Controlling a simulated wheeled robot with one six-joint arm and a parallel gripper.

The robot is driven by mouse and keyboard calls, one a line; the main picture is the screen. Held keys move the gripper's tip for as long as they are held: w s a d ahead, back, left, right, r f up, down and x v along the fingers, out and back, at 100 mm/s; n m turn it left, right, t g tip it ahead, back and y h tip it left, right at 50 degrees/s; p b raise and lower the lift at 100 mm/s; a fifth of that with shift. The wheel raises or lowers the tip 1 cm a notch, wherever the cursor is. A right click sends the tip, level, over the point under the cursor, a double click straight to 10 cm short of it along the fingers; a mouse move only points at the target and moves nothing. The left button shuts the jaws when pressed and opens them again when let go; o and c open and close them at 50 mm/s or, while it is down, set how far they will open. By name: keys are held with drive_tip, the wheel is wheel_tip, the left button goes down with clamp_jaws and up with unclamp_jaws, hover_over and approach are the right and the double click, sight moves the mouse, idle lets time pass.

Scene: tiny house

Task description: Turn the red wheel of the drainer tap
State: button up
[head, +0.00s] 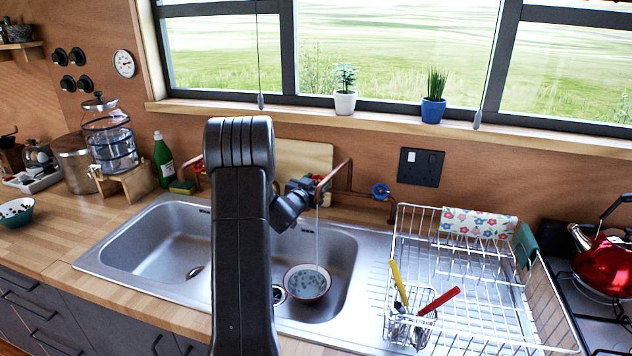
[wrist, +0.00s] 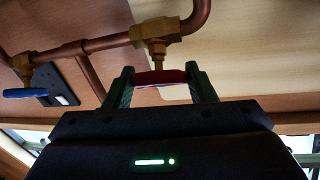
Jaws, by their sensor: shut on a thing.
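The red wheel (wrist: 160,77) sits on a brass valve (wrist: 154,45) of the copper pipe in the wrist view. My gripper (wrist: 162,84) is shut on it, one finger on each side of its rim. In the head view my gripper (head: 303,186) is at the copper tap pipe (head: 338,174) above the right sink basin, and it hides the red wheel. The blue wheel (head: 380,191) is to the right on the same pipework; it also shows at the left in the wrist view (wrist: 20,93). A thin stream of water (head: 317,232) falls from the tap.
A bowl (head: 307,282) stands in the right basin under the stream. The wire dish rack (head: 470,270) with utensils stands at the right. A green bottle (head: 163,160) and a glass dispenser (head: 108,135) stand at the left. Potted plants line the sill.

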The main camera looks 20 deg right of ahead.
drive_tip(key=m+g, duration=0.1)
drive_tip(key=m+g+h+p, duration=0.1)
drive_tip(key=m, duration=0.1)
drive_tip(key=shift+r+p, duration=0.25)
drive_tip(key=shift+p, duration=0.05)
drive_tip(key=shift+f+m+g+h, duration=0.15)
drive_tip(key=shift+m+g+h, duration=0.35)
drive_tip(key=shift+m+g, duration=0.1)
drive_tip(key=o, duration=1)
drive_tip(key=shift+c, duration=0.2)
drive_tip(key=shift+s+a+f, duration=0.1)
drive_tip(key=shift+s+a, duration=0.15)
drive_tip(key=shift+a, duration=0.2)
drive_tip(key=b+v, duration=0.2)
drive_tip(key=v, duration=1)
drive_tip(key=shift+s+a, duration=0.2)
drive_tip(key=shift+a, duration=0.1)
